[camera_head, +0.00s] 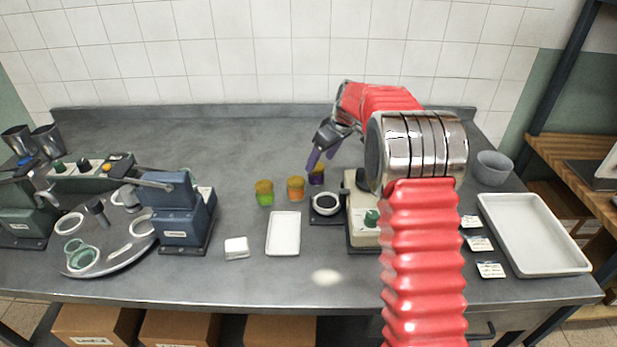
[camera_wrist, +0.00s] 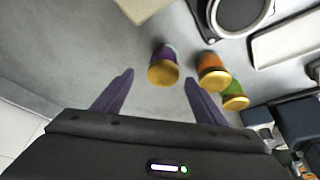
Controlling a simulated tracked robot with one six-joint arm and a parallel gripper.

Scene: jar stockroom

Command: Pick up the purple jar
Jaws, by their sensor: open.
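The purple jar (camera_head: 317,179) with a gold lid stands upright on the grey bench, right of the orange jar (camera_head: 296,189) and the green jar (camera_head: 265,194). In the head view, my gripper (camera_head: 320,160) is at the purple jar, its purple fingers partly covering it. In the wrist view, the purple jar (camera_wrist: 164,58) shows between and just beyond the fingertips of my open gripper (camera_wrist: 159,77). The orange jar (camera_wrist: 213,68) and green jar (camera_wrist: 235,90) stand outside the right finger. I cannot tell whether a finger touches the purple jar.
A device with a round dark plate (camera_head: 326,204) stands close in front of the jars. A blue-grey press (camera_head: 180,215) stands left. A large white tray (camera_head: 535,235) is at right. The back bench is clear.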

